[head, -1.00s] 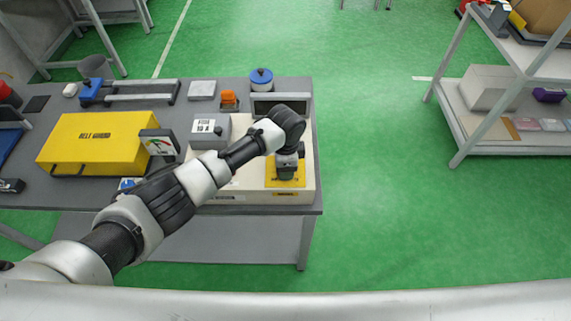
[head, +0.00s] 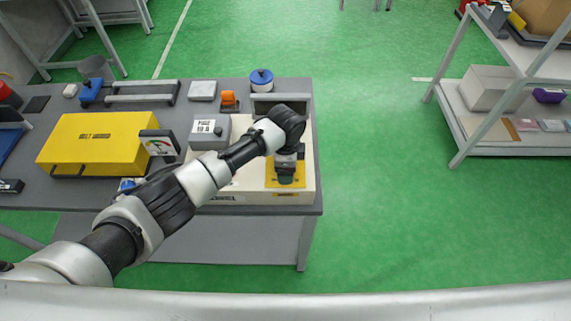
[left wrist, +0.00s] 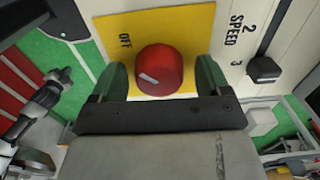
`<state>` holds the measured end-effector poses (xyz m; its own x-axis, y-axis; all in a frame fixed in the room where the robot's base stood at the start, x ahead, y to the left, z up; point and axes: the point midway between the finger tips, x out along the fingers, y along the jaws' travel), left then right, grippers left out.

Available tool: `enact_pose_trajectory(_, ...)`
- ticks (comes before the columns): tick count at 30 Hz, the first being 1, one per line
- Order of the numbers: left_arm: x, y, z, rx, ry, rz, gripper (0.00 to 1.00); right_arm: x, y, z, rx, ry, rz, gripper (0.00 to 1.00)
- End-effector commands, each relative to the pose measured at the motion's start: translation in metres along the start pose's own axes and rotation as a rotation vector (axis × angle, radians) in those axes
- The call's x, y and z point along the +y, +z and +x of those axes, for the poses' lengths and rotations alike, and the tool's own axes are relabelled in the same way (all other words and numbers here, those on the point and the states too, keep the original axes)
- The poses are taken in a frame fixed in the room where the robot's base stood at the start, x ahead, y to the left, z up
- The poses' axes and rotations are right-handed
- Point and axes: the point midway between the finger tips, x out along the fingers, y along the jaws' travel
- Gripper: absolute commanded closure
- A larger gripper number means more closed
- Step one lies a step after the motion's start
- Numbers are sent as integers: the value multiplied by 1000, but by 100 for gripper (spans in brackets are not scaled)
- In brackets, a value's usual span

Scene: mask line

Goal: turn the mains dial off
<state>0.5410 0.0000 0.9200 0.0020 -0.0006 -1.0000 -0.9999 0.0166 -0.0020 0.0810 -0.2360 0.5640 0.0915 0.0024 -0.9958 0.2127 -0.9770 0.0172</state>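The red mains dial (left wrist: 160,69) sits on a yellow plate (left wrist: 120,22) marked OFF at its upper left in the left wrist view. A white mark on the dial points left and slightly up, below the OFF label. My left gripper (left wrist: 162,80) has its green fingers on either side of the dial, with a visible gap on each side. In the head view the left gripper (head: 286,177) is over the yellow plate (head: 271,183) and hides the dial.
The cream machine panel (left wrist: 225,80) carries a SPEED scale and a black knob (left wrist: 263,70). A grey box (head: 210,131) stands left of my forearm. A yellow case (head: 92,142) lies further left on the bench. Open green floor lies to the right.

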Motion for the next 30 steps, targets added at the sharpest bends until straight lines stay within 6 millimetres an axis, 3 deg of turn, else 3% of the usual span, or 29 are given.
enact_pose_trajectory(10, 0, 0, -9, 2, -1, -1, 23, 0, 0, 1, 0, 0, 0, 100)
enact_pose_trajectory(24, -1, 0, -93, 2, -2, -1, 23, -1, 1, 15, 0, -1, 0, 100)
enact_pose_trajectory(30, 0, 0, -107, -1, 1, -1, 23, -2, 1, 16, 0, -2, 0, 100)
